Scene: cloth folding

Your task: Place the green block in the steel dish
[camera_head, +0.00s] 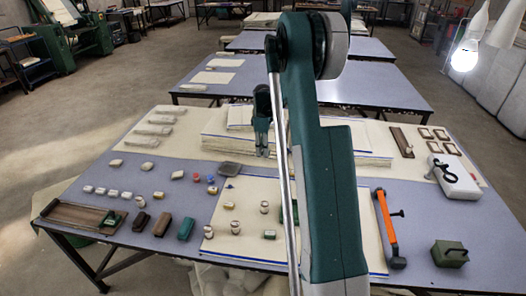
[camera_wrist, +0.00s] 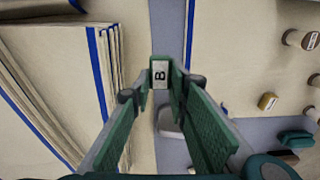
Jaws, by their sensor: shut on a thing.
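My gripper (camera_wrist: 160,82) is shut on a small block (camera_wrist: 160,73) with a pale face marked B. The block's sides are hard to tell from my green fingers, so its colour is unclear. In the head view my gripper (camera_head: 262,152) hangs above the table by the front of the cloth stack. A shallow grey dish (camera_head: 229,169), likely the steel dish, lies to its left and lower. In the wrist view a pale grey rounded thing (camera_wrist: 168,124) shows partly between the fingers; I cannot tell if it is the dish.
Blue-edged cloth stacks (camera_head: 212,141) stand behind the dish. Small red and blue pieces (camera_head: 211,178) and several spools sit near it. A larger green block (camera_head: 186,228), a wooden tray (camera_head: 75,215), an orange-handled tool (camera_head: 383,217) and a green box (camera_head: 449,254) lie toward the front.

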